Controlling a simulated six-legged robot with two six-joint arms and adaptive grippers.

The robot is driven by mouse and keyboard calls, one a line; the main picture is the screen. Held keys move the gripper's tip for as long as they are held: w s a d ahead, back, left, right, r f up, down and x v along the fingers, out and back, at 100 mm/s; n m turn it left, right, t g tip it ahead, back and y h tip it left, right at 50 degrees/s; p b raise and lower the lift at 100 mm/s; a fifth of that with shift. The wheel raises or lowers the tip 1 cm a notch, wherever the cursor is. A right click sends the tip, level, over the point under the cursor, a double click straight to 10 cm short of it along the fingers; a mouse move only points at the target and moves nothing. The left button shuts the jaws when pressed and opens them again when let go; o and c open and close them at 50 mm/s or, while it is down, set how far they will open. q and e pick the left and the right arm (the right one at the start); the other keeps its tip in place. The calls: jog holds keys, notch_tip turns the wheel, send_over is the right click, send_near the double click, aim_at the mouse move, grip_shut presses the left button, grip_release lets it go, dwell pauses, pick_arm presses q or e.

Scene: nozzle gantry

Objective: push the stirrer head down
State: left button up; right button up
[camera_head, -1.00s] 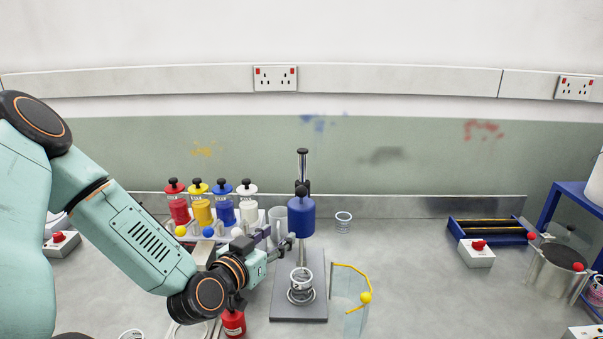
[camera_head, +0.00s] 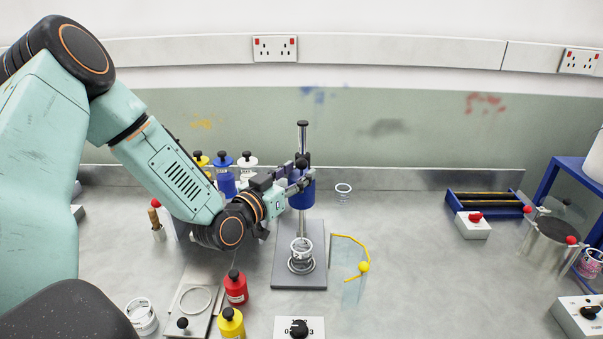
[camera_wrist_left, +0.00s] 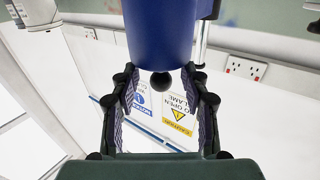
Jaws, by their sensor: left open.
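The stirrer head (camera_head: 302,199) is a blue cylinder on an upright metal rod, above a grey base plate (camera_head: 285,262). A glass beaker (camera_head: 301,248) stands on the plate under the head. My left gripper (camera_head: 298,175) is at the upper part of the head, partly covering it from the left. In the left wrist view, the blue head (camera_wrist_left: 165,35) shows large at the top with a black knob (camera_wrist_left: 160,82) at its end. The open left fingers (camera_wrist_left: 160,95) stand either side of the knob, with nothing between the pads. Contact cannot be told. My right gripper is out of view.
Bottles (camera_head: 223,175) stand behind my arm; red (camera_head: 236,288) and yellow (camera_head: 231,323) ones stand in front. A small beaker (camera_head: 343,192) is behind right.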

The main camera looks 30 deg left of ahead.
pick_arm(q)
jog(key=shift+w, duration=1.3)
jog(key=shift+c, duration=0.4)
grip_shut()
